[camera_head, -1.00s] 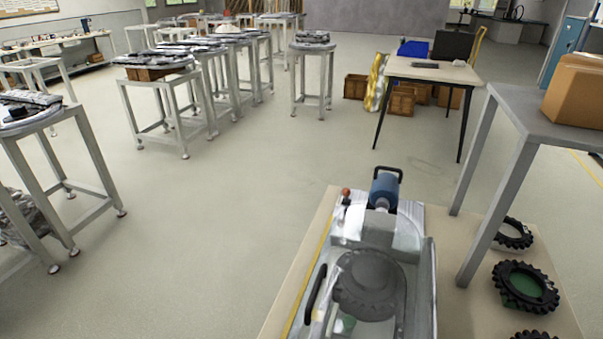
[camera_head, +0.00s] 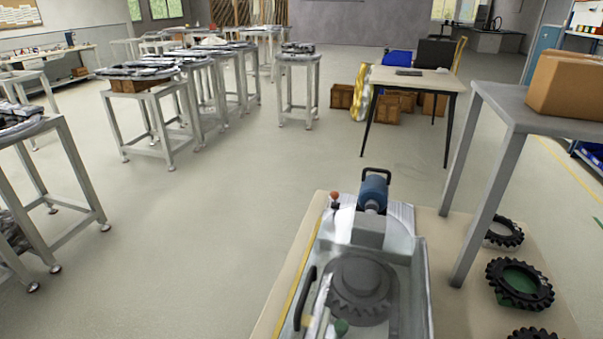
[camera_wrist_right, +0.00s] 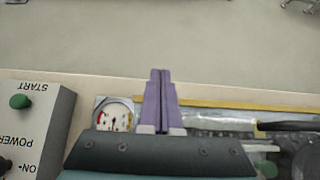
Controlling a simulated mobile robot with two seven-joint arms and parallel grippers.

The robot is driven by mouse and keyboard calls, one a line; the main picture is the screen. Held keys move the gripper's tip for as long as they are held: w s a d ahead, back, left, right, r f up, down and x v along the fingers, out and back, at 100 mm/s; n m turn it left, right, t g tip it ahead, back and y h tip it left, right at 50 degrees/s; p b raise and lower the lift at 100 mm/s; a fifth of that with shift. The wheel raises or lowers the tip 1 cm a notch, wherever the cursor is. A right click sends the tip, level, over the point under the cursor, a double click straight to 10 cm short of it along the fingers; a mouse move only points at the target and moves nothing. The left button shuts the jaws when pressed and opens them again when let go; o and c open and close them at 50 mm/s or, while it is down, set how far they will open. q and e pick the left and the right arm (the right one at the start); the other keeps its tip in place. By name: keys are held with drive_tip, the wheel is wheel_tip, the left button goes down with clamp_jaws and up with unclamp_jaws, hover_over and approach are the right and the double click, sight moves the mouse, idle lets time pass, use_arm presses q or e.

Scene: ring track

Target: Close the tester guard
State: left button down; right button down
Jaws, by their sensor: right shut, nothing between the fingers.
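The tester (camera_head: 370,235) stands on a beige bench at the lower right of the head view, with a blue motor (camera_head: 373,192) at its far end and a dark toothed ring (camera_head: 358,288) inside. A black handle (camera_head: 305,297) lies along its left side, beside what looks like a clear guard panel; the guard's exact angle is unclear. The handle (camera_wrist_right: 290,126) also shows at the right of the right wrist view, next to a clear strip (camera_wrist_right: 215,120). My right gripper (camera_wrist_right: 163,78) is shut and empty, left of the handle. My left gripper is out of view.
A control box (camera_wrist_right: 35,120) with a green START button and a round gauge (camera_wrist_right: 113,115) are left of the right gripper. Toothed rings (camera_head: 520,283) lie on the bench's right, near a raised grey table (camera_head: 500,95) with a cardboard box (camera_head: 568,85). Open floor lies left.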

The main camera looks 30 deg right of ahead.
wheel_tip(320, 180, up, 14)
drive_tip(key=w+a+f+p, duration=0.1)
drive_tip(key=w+a+p, duration=0.1)
drive_tip(key=p, duration=0.9)
drive_tip(key=s+d+r+n+g+h, duration=0.25)
drive_tip(key=s+d+r+n, duration=0.5)
drive_tip(key=n, duration=0.65)
drive_tip(key=s+d+r+n+g+h, duration=0.1)
drive_tip(key=s+d+r+n+h, duration=0.35)
drive_tip(key=s+d+n, duration=0.7)
drive_tip(key=w+r+n+p, duration=0.3)
drive_tip(key=r+p, duration=1.7)
drive_tip(key=r, duration=0.2)
drive_tip(key=shift+w+a+p, duration=0.2)
drive_tip(key=shift+a+p, duration=0.15)
drive_tip(key=shift+p, duration=0.05)
drive_tip(key=shift+n, duration=0.25)
